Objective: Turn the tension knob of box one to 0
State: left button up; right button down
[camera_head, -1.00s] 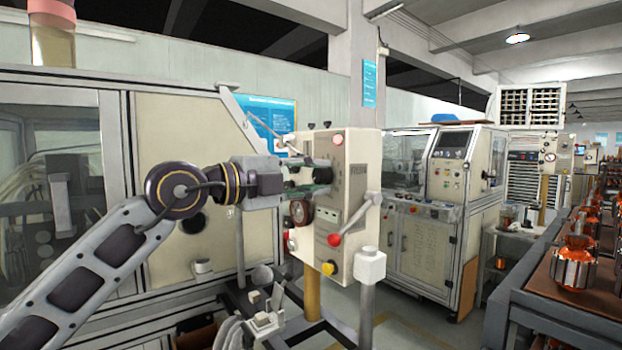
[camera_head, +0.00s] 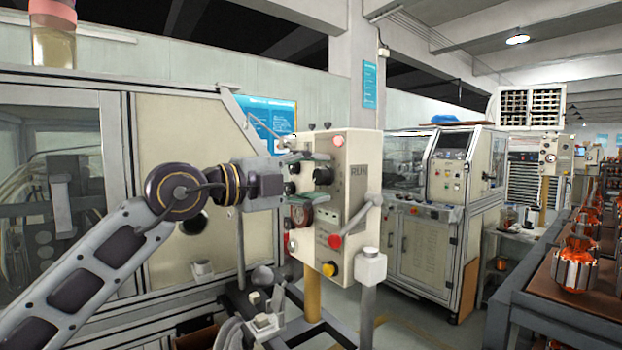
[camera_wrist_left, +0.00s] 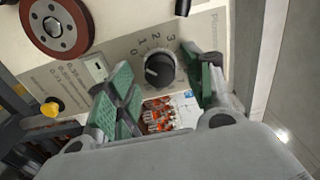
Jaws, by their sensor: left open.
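Box one (camera_head: 358,166) is a cream control box on a post. Its tension knob (camera_head: 323,176) is black and round. In the left wrist view the tension knob (camera_wrist_left: 159,70) sits beside printed numbers, with 0 to 3 around its upper left; I cannot tell exactly which number its pale mark meets. My left gripper (camera_head: 315,178) is open, with its green-padded fingers above and below the knob in the head view. In the left wrist view my left gripper (camera_wrist_left: 157,80) has one finger on each side of the knob, with gaps visible. My right gripper is not in view.
A red-brown disc (camera_wrist_left: 55,25) is near the knob in the wrist view. A large machine (camera_head: 160,130) stands behind my arm.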

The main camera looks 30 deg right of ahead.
pick_arm(q)
jog(key=s+a, duration=0.1)
jog(key=a, duration=1.1)
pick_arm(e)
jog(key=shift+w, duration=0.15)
pick_arm(q)
jog(key=shift+r, duration=0.15)
dwell(0.6)
notch_tip(320, 180, up, 10)
jog(key=p, duration=1)
jog(key=shift+f, duration=0.2)
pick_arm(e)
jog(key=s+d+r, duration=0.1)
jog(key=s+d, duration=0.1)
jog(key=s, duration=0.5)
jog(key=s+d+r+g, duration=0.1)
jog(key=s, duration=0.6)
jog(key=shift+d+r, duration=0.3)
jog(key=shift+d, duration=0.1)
